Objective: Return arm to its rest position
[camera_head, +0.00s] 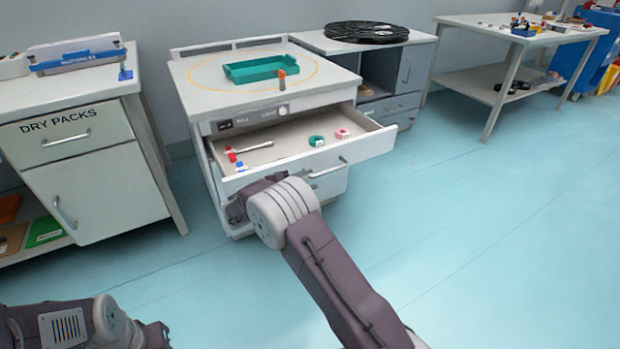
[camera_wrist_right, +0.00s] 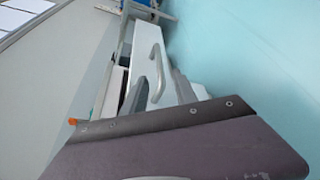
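My right arm reaches from the bottom right of the head view to the front of an open drawer (camera_head: 352,149). My right gripper (camera_head: 238,208) is low at the drawer's front left, mostly hidden behind my wrist.
The drawer holds a wrench-like tool (camera_head: 251,148), a green ring (camera_head: 316,141) and a pink ring (camera_head: 342,133). A green tray (camera_head: 262,69) stands on top. The dry packs cabinet (camera_head: 100,185) is at left, a table (camera_head: 480,40) at right. Floor at right is clear.

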